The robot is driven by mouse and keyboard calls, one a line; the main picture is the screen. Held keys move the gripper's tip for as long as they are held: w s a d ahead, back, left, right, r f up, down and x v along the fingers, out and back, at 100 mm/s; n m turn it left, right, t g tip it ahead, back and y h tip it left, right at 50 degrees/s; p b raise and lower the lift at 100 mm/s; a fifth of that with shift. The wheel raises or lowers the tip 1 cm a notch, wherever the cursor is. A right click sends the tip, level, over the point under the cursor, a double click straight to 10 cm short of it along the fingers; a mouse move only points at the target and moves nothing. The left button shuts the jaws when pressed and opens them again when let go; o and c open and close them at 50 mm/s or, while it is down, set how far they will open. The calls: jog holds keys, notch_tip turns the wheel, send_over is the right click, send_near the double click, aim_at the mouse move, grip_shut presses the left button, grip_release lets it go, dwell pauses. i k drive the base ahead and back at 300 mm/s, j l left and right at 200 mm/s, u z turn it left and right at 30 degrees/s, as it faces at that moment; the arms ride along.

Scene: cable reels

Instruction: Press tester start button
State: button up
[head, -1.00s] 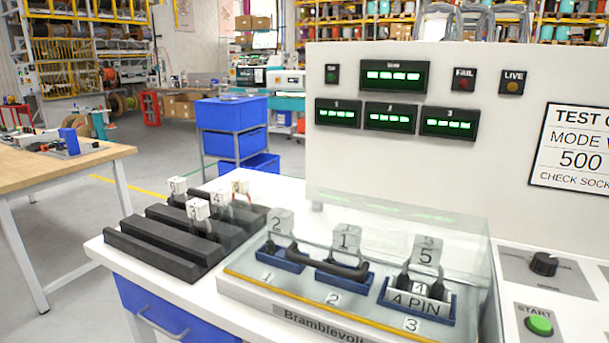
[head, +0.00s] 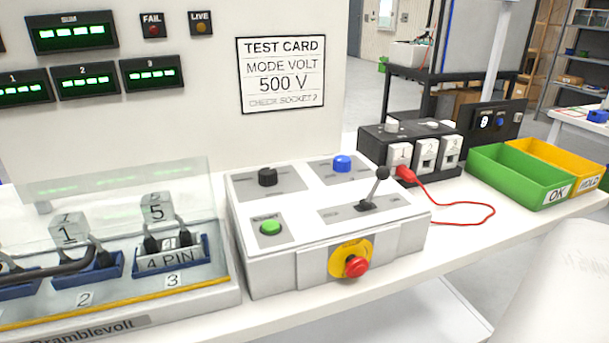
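The green start button (head: 270,228) sits on a small plate at the left front of the white control box (head: 262,265). Above it is a black knob (head: 267,177). A blue button (head: 342,163) and a black lever (head: 374,189) are to the right on the same box. A red mushroom button on a yellow plate (head: 350,259) is on the front face. My gripper is not in view; a pale blurred shape fills the lower right corner, and I cannot tell what it is.
A clear cover (head: 110,195) stands over numbered plugs in sockets at left. The test card (head: 281,75) reads 500 V. A black socket unit (head: 408,142) with a red lead (head: 455,205) is right of the box. Green (head: 520,177) and yellow (head: 565,165) bins stand beyond.

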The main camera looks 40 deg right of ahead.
aim_at(269, 226)
jog(key=z, duration=1.15)
